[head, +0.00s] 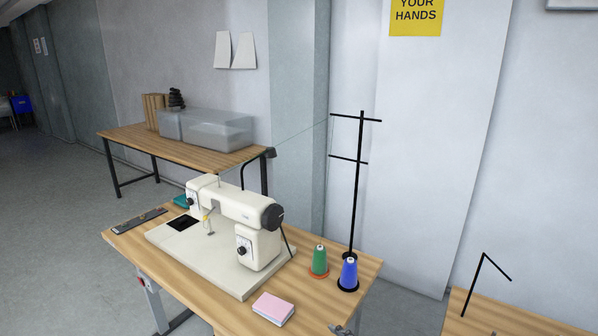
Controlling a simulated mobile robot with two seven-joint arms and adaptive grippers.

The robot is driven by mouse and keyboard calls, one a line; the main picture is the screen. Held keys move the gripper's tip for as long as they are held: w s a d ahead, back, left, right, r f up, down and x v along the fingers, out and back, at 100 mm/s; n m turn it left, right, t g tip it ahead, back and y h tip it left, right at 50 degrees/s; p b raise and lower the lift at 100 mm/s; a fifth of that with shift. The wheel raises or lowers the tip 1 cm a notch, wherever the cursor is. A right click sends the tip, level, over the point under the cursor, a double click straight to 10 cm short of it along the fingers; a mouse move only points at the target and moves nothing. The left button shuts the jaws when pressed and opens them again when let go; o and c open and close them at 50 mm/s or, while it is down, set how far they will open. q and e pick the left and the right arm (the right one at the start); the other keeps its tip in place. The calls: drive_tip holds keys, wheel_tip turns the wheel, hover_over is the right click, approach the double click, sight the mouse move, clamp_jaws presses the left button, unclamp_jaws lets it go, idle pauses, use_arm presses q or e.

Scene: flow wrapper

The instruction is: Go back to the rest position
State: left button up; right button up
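Neither of my grippers shows in the head view, and no part of my arms is clearly seen. A white sewing machine (235,207) stands on a wooden table (330,280) in the middle of the view. A green thread cone (320,260) and a blue thread cone (348,272) stand upright at the table's right side. A black thread stand (357,190) rises behind them. A pink-topped stack (273,307) lies near the front edge.
A dark flat strip (139,220) lies at the table's left. A second table (190,150) behind bears a clear plastic bin (205,130). Another wooden surface (500,320) with a bent black rod (484,270) is at lower right. The grey floor (60,230) at left is clear.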

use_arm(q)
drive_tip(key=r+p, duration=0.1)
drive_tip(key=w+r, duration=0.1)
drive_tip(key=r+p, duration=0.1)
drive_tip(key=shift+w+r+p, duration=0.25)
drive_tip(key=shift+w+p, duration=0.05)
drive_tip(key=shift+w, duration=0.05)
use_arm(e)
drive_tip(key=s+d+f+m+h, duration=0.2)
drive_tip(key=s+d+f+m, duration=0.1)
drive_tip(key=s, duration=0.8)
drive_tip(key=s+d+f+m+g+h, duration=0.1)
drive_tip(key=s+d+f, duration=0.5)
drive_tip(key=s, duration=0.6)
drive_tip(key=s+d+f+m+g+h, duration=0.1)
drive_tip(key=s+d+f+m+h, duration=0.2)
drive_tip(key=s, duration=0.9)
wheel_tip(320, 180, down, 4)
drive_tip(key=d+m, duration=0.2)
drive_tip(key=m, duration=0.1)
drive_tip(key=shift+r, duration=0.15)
